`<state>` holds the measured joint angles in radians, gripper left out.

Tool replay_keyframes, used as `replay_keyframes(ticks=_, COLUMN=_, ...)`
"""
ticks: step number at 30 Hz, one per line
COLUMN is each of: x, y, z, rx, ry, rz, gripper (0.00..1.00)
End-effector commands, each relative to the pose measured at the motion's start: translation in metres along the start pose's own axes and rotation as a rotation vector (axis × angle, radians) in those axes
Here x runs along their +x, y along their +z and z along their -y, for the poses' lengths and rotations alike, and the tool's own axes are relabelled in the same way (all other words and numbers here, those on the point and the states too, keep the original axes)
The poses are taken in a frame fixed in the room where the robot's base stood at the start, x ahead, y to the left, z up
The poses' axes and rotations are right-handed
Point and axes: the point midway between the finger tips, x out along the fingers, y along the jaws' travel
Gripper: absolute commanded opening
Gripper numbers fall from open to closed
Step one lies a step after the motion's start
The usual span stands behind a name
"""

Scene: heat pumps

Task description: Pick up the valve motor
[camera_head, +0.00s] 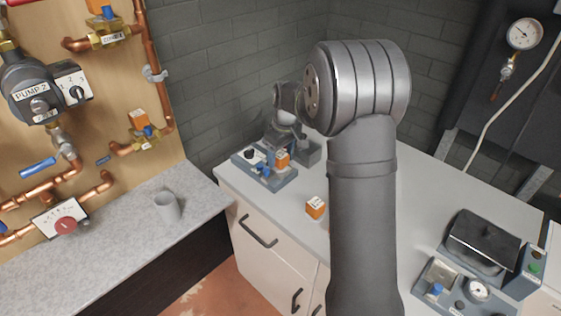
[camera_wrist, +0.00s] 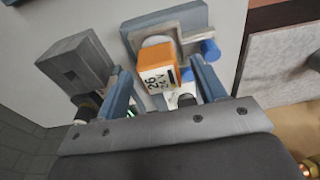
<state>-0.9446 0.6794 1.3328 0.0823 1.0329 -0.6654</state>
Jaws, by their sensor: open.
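An orange block-shaped valve motor (camera_wrist: 156,78) with a white printed label sits on a blue-grey fixture (camera_wrist: 160,22) in the wrist view. My gripper (camera_wrist: 163,75) is open, with one blue-grey finger to each side of the motor. I cannot tell whether either finger touches it. In the head view the same motor (camera_head: 282,156) shows on the fixture at the far left of the white bench, just below my gripper (camera_head: 284,140), whose fingers are partly hidden there. A second orange block (camera_head: 316,207) lies loose on the bench.
A grey block-like holder (camera_wrist: 78,62) stands beside the fixture. Blue valve parts (camera_wrist: 210,48) stick out at its side. A grey cup (camera_head: 167,206) stands on the left counter. A dark-lidded device (camera_head: 483,240) stands at the bench's right. The bench middle is partly hidden by my arm.

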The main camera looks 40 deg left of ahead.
Motion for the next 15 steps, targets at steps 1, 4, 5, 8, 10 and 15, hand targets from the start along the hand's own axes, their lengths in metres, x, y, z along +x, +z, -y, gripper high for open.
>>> replay_keyframes(ticks=1, x=0.009, y=0.001, z=0.000, rx=0.000, ry=-0.002, rz=0.002, gripper=0.64)
replay_keyframes(ticks=4, x=0.018, y=0.000, z=0.000, rx=0.000, ry=0.000, rz=-0.001, gripper=0.64)
replay_keyframes(ticks=5, x=0.020, y=0.000, z=0.000, rx=0.000, ry=0.000, rz=-0.001, gripper=0.64)
replay_keyframes(ticks=8, x=0.022, y=0.000, z=0.000, rx=0.000, ry=0.000, rz=-0.002, gripper=0.64)
replay_keyframes(ticks=10, x=0.022, y=0.000, z=0.000, rx=0.000, ry=0.001, rz=-0.002, gripper=0.64)
replay_keyframes(ticks=15, x=0.022, y=0.000, z=0.000, rx=0.000, ry=0.001, rz=-0.002, gripper=0.46)
